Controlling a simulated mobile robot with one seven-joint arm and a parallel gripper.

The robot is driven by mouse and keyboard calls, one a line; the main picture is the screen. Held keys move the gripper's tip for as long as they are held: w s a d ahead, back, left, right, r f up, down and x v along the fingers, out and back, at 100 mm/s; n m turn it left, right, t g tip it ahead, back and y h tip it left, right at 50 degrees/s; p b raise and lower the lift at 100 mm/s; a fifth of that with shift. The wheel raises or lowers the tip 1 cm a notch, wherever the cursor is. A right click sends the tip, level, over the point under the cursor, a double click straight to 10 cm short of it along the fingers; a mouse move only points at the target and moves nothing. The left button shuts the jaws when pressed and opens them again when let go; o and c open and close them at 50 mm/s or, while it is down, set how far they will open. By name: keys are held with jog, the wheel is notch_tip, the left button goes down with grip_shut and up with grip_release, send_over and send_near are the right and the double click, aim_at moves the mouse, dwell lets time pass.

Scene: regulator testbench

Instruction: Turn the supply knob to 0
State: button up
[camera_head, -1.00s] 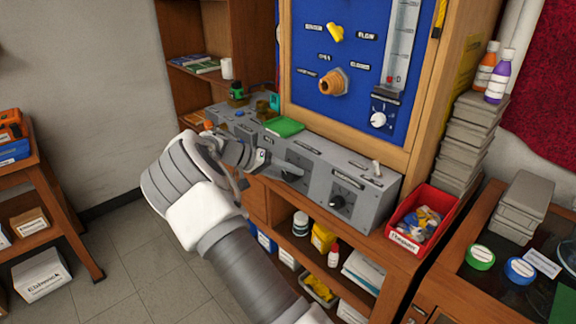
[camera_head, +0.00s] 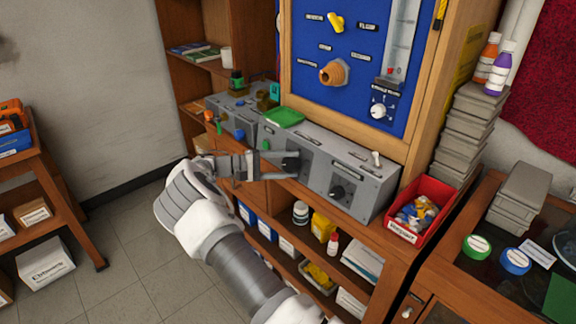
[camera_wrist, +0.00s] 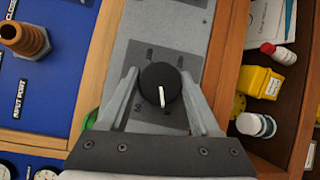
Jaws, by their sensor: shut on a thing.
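A round black knob (camera_wrist: 160,84) with a white pointer line sits on a dark dial plate (camera_wrist: 140,118) in the wrist view. My gripper (camera_wrist: 162,88) has one finger on each side of the knob and is shut on it. The pointer line points toward the bottom of the wrist picture; the small dial marks are hard to read. In the head view, my gripper (camera_head: 283,166) reaches from the left to this knob (camera_head: 291,160) on the grey sloped console (camera_head: 315,158). The knob is partly hidden by the fingers there, and its name label is unreadable.
A second black dial knob (camera_head: 338,192) and a toggle switch (camera_head: 376,157) are to the right. A green item (camera_head: 284,117) lies on top of the console. A blue panel (camera_head: 300,95) stands behind, and a red bin (camera_head: 390,226) is at the right end.

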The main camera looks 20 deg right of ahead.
jog(key=shift+n+h, duration=0.6)
jog(key=shift+n, duration=0.4)
jog(key=o, duration=1.4)
